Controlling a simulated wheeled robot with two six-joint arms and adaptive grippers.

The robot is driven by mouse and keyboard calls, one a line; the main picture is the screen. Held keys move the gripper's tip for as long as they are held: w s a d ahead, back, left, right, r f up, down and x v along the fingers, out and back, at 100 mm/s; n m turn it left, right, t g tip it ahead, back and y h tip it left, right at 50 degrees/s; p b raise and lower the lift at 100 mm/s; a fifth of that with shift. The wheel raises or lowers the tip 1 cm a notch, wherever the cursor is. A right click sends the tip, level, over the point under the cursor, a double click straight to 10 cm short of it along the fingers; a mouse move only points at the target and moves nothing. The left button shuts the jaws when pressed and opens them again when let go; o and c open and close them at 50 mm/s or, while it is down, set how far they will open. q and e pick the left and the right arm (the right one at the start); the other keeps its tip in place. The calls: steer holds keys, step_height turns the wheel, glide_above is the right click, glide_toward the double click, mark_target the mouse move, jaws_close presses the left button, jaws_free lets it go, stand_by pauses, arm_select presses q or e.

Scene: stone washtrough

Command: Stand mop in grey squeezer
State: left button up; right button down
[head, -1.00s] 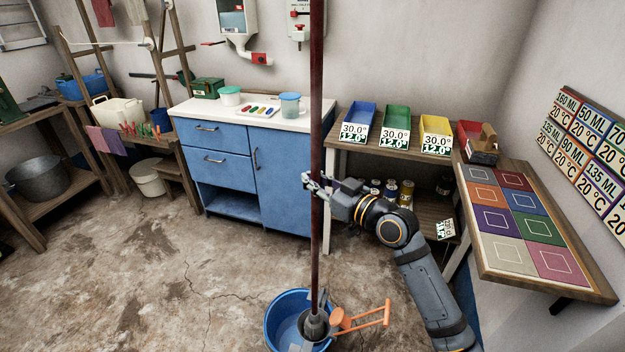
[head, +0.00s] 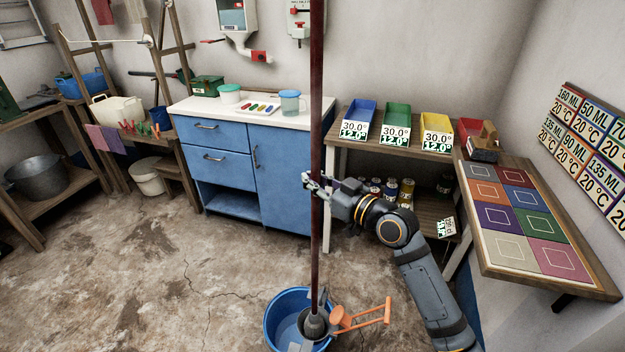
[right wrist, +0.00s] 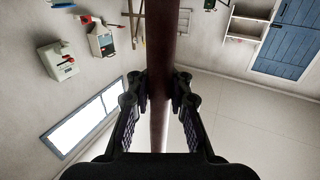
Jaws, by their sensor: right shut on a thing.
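The mop's long dark red-brown handle (head: 316,120) stands close to upright in the head view, running from the top edge down to the bucket. My right gripper (head: 318,188) is shut on the handle at mid-height; the right wrist view shows the handle (right wrist: 160,100) between its two fingers (right wrist: 160,92). The lower end of the mop meets a grey cup-shaped part (head: 314,324), which looks like the squeezer, in the blue bucket (head: 272,318). The mop head is hidden, so I cannot tell how deep it sits. My left gripper is not in view.
An orange lever (head: 362,315) sticks out from the bucket's right side. Behind stand a blue cabinet (head: 282,185) and a shelf (head: 385,160) with coloured bins. A table with coloured squares (head: 580,278) is at the right. The floor (head: 150,270) left of the bucket is clear.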

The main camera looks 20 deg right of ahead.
mark_target(320, 147)
steer(key=shift+f+b, duration=0.35)
steer(key=c, duration=1.1)
jaws_free()
steer(key=shift+c, duration=0.2)
step_height(320, 147, up, 10)
steer(key=shift+f, duration=0.1)
